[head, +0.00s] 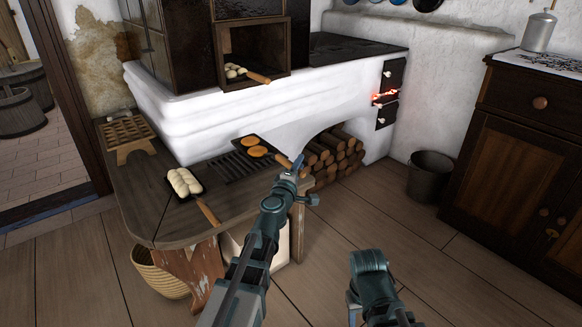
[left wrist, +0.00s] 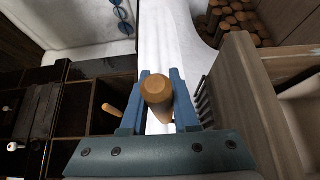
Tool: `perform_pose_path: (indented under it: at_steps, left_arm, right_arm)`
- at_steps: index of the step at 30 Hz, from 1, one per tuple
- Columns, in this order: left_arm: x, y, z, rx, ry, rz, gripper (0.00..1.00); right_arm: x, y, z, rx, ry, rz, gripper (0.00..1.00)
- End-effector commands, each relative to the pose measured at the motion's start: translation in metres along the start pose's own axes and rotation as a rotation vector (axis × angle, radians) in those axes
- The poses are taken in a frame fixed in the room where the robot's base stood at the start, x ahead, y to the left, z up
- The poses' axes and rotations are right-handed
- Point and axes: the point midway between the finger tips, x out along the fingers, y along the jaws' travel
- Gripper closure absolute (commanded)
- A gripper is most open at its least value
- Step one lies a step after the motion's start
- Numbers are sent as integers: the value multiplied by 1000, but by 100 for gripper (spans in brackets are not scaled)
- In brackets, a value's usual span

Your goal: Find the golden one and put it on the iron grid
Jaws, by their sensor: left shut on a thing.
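A dark pan with two golden-brown pieces (head: 257,151) is over the far right end of the iron grid (head: 232,168) on the wooden bench. I cannot tell whether it touches the grid. My left gripper (head: 296,168) is shut on its wooden handle (head: 284,161). The left wrist view shows the handle (left wrist: 157,88) end-on between the fingers (left wrist: 157,100). A pan with pale dough (head: 185,182) lies on the bench left of the grid. Another with pale dough (head: 235,71) is in the oven opening.
A wooden rack (head: 126,132) stands at the bench's far left. The white stove wall (head: 190,125) rises behind the bench, with firewood (head: 335,155) in the arch to the right. A basket (head: 160,275) is under the bench. A bucket (head: 430,176) stands on the floor.

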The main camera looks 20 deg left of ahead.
Motion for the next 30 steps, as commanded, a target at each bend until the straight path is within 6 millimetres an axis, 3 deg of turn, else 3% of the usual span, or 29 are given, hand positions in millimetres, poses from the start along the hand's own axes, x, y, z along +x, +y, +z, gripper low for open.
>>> perform_pose_path:
  at_steps: [14, 30]
  left_arm:
    - [7, -9, -8, 3, 1, 0, 100]
    - [36, -51, -50, 3, 0, 0, 100]
  right_arm:
    - [9, -1, -1, 0, 0, 0, 50]
    - [49, -5, -3, 0, 3, 0, 50]
